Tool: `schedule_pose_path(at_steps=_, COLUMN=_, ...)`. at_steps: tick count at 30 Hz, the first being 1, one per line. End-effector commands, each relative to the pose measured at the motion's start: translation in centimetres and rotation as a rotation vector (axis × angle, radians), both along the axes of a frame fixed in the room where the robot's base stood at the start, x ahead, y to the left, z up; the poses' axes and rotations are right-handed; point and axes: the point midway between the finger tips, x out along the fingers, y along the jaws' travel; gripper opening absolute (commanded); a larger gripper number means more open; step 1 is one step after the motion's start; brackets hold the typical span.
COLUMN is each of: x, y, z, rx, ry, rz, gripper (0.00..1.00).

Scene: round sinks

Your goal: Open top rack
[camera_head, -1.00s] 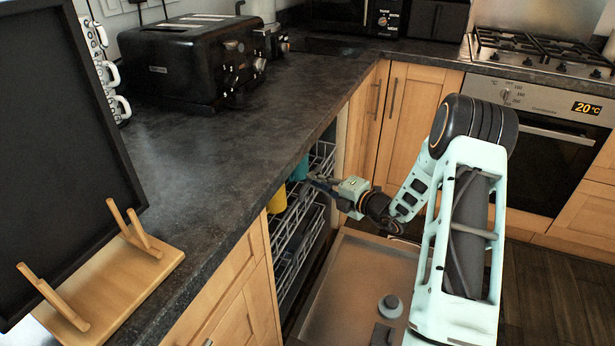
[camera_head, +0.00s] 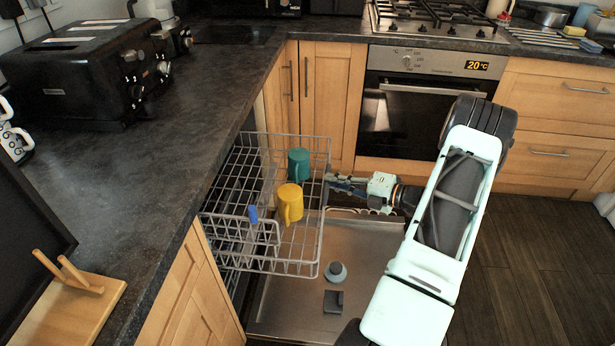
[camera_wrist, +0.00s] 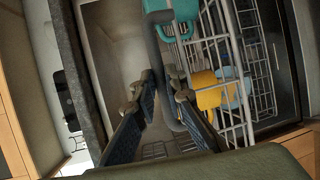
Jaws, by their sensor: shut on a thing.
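The top rack (camera_head: 321,228), a grey wire basket, is pulled well out of the dishwasher under the counter and hangs over the lowered door. It holds a teal mug (camera_head: 298,163), a yellow mug (camera_head: 291,203) and a small blue item (camera_head: 253,213). My gripper (camera_head: 330,181) is at the rack's outer edge and is shut on its wire. In the wrist view, the two dark fingers (camera_wrist: 165,85) reach to the grey rim of the rack (camera_wrist: 237,75). The exact contact is partly hidden by the fingers.
The open dishwasher door (camera_head: 375,260) lies flat below the rack. The dark counter (camera_head: 150,170) with a black toaster (camera_head: 90,80) is at left. Wooden cabinets (camera_head: 330,90) and an oven (camera_head: 415,110) stand behind. The dark floor at right is clear.

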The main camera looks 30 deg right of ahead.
Motion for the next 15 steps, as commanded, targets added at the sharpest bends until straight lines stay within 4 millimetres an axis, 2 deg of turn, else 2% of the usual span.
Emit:
schedule_pose_path(at_steps=1, x=-0.8, y=-1.2, z=-0.1, rx=-0.001, ry=0.000, rz=-0.003, gripper=0.00)
schedule_pose_path(at_steps=6, x=-2.8, y=-4.1, z=-0.1, rx=-0.001, ry=0.001, rz=-0.001, gripper=0.00)
schedule_pose_path(at_steps=15, x=-4.7, y=-7.0, z=-0.1, rx=0.001, ry=0.002, rz=0.001, gripper=0.00)
